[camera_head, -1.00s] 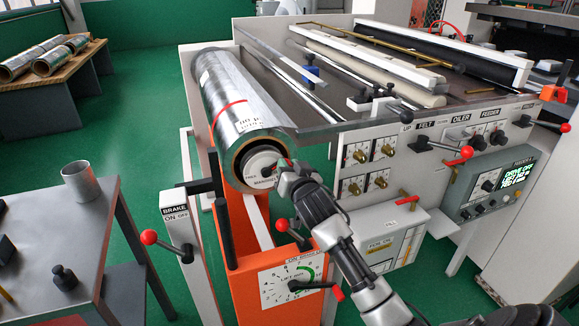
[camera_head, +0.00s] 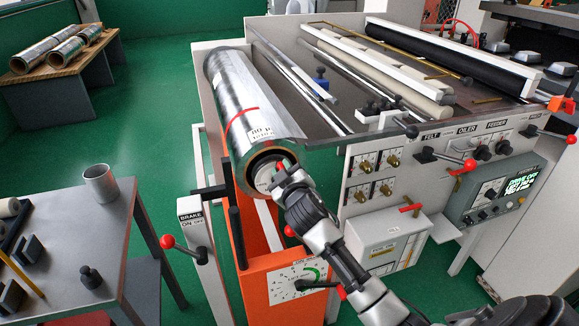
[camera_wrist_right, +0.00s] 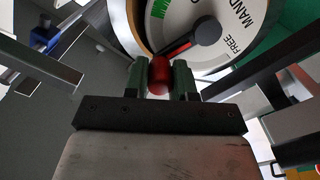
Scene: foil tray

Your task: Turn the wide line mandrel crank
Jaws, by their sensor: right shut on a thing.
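The mandrel crank is a black arm (camera_wrist_right: 188,41) with a red knob (camera_wrist_right: 159,76), set on a white dial (camera_wrist_right: 235,35) marked FREE and MANDREL. The dial sits at the near end of a large silver foil roll (camera_head: 236,105). My right gripper (camera_head: 281,171) is at the dial's right side, hiding part of it. In the right wrist view its fingers (camera_wrist_right: 160,82) are shut on the red knob, one on each side. In that view the crank arm runs from the knob up and right to the dial's hub. My left gripper is not in view.
An orange stand (camera_head: 256,280) with a gauge is below the roll. A brake lever with a red knob (camera_head: 167,241) stands left of it. The machine's control panel (camera_head: 500,190) is at right. A grey table (camera_head: 125,240) with a metal cup (camera_head: 100,184) is at left.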

